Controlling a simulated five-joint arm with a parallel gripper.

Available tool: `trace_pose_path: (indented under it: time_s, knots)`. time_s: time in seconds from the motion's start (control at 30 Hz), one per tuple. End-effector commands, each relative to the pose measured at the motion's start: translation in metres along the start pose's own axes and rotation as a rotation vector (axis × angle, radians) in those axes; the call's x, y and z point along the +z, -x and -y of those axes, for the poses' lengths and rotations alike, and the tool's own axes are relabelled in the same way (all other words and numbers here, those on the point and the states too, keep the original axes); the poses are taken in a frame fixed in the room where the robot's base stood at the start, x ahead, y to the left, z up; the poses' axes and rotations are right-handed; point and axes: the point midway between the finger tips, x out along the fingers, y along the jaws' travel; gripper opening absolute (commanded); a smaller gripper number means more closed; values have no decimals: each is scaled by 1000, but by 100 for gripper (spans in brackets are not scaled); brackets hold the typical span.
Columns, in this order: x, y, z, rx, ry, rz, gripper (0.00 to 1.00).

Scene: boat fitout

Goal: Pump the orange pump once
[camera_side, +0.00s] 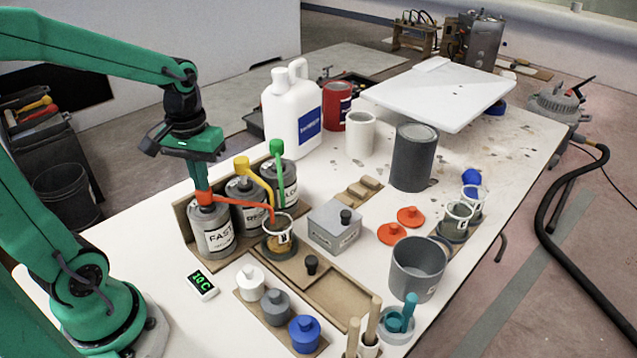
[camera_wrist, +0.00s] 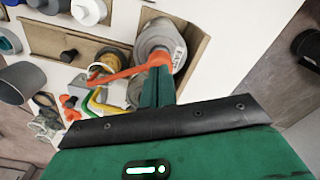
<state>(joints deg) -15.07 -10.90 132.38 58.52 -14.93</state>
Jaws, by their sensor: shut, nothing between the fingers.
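The orange pump (camera_side: 236,205) sits on the grey can labelled FAST (camera_side: 213,231), at the front end of a row of cans. Its long spout reaches right over a clear cup (camera_side: 280,230). My gripper (camera_side: 200,187) is shut and points down, with its tips right at the top of the orange pump head. In the wrist view the shut fingers (camera_wrist: 157,85) meet the orange pump head (camera_wrist: 158,59), and the spout runs left. I cannot tell whether the tips press on it. The cup stands on a small round base under the spout.
Cans with a yellow pump (camera_side: 254,170) and a green pump (camera_side: 277,152) stand right behind. A grey box (camera_side: 334,228), a wooden tray (camera_side: 345,297) and small white, grey and blue bottles stand to the right. A temperature display (camera_side: 202,285) lies in front.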

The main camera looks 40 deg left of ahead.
Motion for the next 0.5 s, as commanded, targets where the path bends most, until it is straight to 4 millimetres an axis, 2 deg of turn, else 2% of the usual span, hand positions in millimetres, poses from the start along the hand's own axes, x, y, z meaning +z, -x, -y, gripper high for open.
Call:
trace_pose_path:
  time_s: [0.5]
  knots:
    - [0,13,0,0,0,-1,0]
